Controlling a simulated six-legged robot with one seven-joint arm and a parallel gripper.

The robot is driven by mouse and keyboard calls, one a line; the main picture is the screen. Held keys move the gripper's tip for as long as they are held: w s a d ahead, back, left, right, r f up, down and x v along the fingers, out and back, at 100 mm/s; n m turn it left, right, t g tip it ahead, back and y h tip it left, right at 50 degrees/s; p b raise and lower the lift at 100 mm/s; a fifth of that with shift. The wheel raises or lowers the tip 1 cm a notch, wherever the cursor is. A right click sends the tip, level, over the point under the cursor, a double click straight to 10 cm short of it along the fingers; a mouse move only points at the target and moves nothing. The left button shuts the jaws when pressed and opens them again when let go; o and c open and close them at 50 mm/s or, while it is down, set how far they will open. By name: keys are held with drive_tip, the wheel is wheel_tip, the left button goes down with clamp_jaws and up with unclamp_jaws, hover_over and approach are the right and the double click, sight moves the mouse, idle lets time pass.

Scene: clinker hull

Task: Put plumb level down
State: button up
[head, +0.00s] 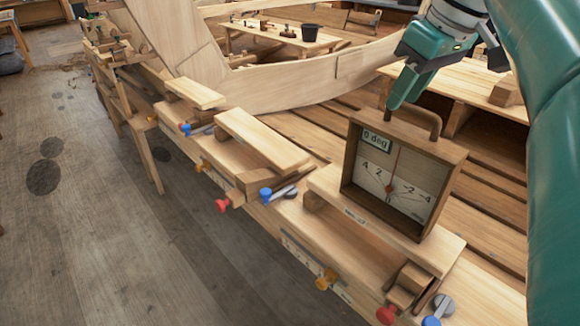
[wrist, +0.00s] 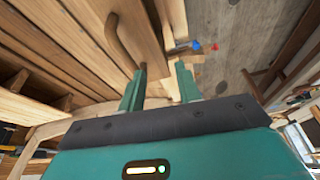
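The plumb level (head: 395,185) is a wooden box with a dial, a red needle and a "0 deg" display in the head view. It stands upright on a pale wooden block (head: 440,255) on the hull's near edge. Its curved handle (head: 432,118) is on top, and the handle also shows in the wrist view (wrist: 118,38). My gripper (head: 397,100) is just above the box, by the handle's left end. In the wrist view my gripper (wrist: 160,85) has its fingers apart with nothing held between them. The handle lies by the left fingertip; whether they touch is unclear.
Other pale blocks (head: 262,138) line the hull edge to the left, with red, blue and orange clamp knobs (head: 222,205). Planks (head: 480,195) lie behind.

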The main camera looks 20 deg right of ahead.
drive_tip(key=s+a+f+m+t, duration=0.1)
drive_tip(key=a+f, duration=0.8)
drive_tip(key=f, duration=0.3)
drive_tip(key=s+a+f+m+h, duration=0.1)
drive_tip(key=s+a+f, duration=0.1)
drive_tip(key=a+f, duration=0.8)
wheel_tip(320, 180, down, 2)
drive_tip(key=shift+a+f+m+t, duration=0.2)
drive_tip(key=shift+m+t, duration=0.2)
